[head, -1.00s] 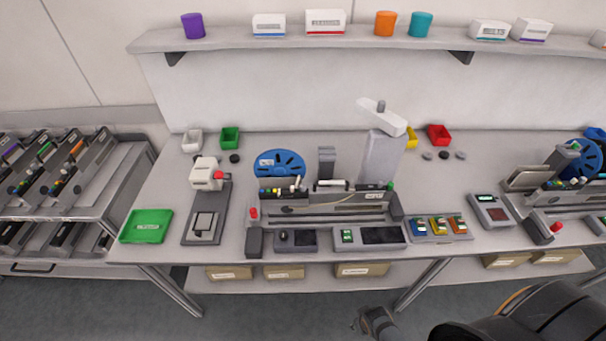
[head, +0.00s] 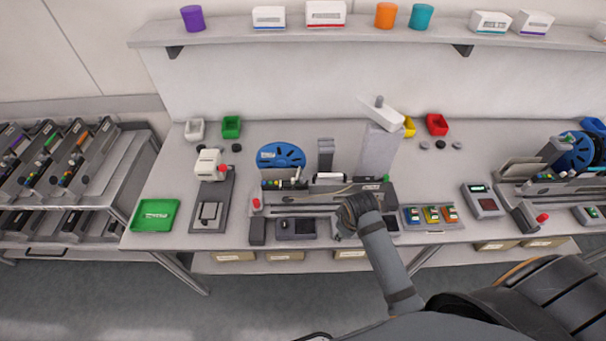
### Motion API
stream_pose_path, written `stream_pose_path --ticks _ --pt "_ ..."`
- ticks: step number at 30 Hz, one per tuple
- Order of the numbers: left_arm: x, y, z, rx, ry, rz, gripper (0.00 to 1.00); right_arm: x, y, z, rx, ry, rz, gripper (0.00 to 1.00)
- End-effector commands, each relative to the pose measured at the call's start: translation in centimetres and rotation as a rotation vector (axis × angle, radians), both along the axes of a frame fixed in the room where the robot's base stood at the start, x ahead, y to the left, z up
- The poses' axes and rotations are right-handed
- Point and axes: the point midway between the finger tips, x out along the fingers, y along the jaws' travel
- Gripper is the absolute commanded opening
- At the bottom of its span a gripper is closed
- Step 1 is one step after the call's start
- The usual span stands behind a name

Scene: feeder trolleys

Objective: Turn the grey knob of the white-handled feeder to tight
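A feeder (head: 350,190) with a blue reel (head: 281,156) lies in the fixture at the middle of the bench. A small white upright part, possibly its handle (head: 297,177), stands near the reel, beside several small coloured parts. I cannot make out a grey knob or its setting at this size. My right gripper (head: 346,222) is over the front edge of this fixture, right of its middle, and hides part of the fixture and the display unit in front. Its fingers are too small and dark to read. My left gripper is not in view.
A grey post with a white top (head: 380,145) rises behind the fixture. A white press (head: 208,165) and a green tray (head: 155,215) stand at left. Coloured modules (head: 431,215) lie right of my gripper. A feeder trolley (head: 130,165) is at far left.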

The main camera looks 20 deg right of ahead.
Motion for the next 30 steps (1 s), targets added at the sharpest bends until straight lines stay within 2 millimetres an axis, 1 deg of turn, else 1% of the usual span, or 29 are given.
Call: stream_pose_path --ticks 1,5,8,9,11,12,14,15,18,20,23,26,29,30 --pt "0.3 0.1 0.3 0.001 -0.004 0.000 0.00 1.6 0.3 0.8 -0.009 0.011 0.064 0.42" --pt "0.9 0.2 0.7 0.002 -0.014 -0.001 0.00 5.4 1.2 2.8 -0.037 0.062 0.285 0.42" --pt "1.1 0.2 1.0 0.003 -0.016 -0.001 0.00 9.0 2.3 5.6 -0.055 0.106 0.516 0.42" --pt "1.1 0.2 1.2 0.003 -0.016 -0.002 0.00 10.5 2.9 7.2 -0.063 0.125 0.626 0.42" --pt "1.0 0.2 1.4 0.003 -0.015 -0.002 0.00 12.6 3.9 9.6 -0.071 0.152 0.790 0.42" --pt "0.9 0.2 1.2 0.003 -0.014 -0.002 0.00 13.8 4.5 10.6 -0.073 0.170 0.893 0.42" --pt "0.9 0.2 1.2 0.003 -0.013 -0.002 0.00 15.5 5.4 12.0 -0.077 0.192 1.036 0.42" --pt "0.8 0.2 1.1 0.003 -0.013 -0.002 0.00 16.5 5.9 13.1 -0.080 0.203 1.120 0.42" --pt "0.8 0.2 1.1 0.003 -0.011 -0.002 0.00 18.0 6.9 15.2 -0.084 0.225 1.287 0.42" --pt "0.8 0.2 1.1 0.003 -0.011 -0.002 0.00 18.5 7.3 16.0 -0.087 0.232 1.346 0.42" --pt "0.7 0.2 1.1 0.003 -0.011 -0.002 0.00 18.7 7.5 16.4 -0.087 0.239 1.388 0.42" --pt "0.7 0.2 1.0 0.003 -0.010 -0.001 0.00 18.7 7.5 16.2 -0.087 0.239 1.390 0.42" --pt "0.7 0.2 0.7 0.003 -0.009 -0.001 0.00 18.7 7.5 14.9 -0.086 0.239 1.389 0.42" --pt "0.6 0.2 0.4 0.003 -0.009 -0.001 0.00 18.6 7.5 14.2 -0.086 0.241 1.388 0.42"
